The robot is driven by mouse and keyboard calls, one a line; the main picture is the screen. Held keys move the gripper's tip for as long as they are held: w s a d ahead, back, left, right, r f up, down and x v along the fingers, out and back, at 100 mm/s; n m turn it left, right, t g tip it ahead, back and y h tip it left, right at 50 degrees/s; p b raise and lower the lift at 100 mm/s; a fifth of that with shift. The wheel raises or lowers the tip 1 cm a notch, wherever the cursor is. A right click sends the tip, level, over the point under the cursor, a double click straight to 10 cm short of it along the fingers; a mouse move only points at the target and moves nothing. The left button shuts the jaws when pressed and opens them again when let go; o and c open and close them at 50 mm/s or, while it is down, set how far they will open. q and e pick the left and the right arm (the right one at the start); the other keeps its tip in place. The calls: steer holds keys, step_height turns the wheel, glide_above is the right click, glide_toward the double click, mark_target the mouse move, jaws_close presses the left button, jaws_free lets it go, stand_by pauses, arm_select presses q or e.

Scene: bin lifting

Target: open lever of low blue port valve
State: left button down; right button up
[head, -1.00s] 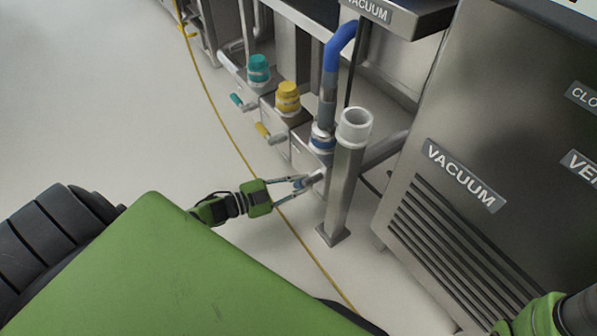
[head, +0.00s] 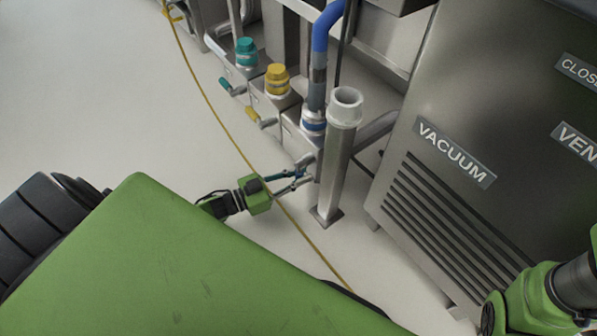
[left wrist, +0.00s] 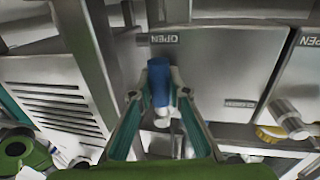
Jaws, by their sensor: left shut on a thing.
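The low blue port valve (head: 313,122) is a steel block with a blue-banded port and a blue hose going up from it. Its blue lever (left wrist: 159,84) shows in the left wrist view, below an OPEN label. My left gripper (left wrist: 160,88) has its fingers on both sides of the lever and is shut on it. In the head view my left gripper (head: 306,171) is low at the front of the valve, beside the steel post, and its fingers hide most of the lever. My right arm shows at the lower right, but its gripper cannot be seen.
A steel post (head: 336,165) with a white top stands just right of my left gripper. A yellow port (head: 277,79) and a teal port (head: 246,52) are farther back. A VACUUM cabinet (head: 460,150) stands on the right. A yellow cable (head: 222,124) crosses the open floor.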

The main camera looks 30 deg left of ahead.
arm_select(q)
steer(key=shift+d, duration=0.1)
stand_by(0.3)
steer(key=c, duration=1.9)
jaws_free()
steer(key=v, duration=1.2)
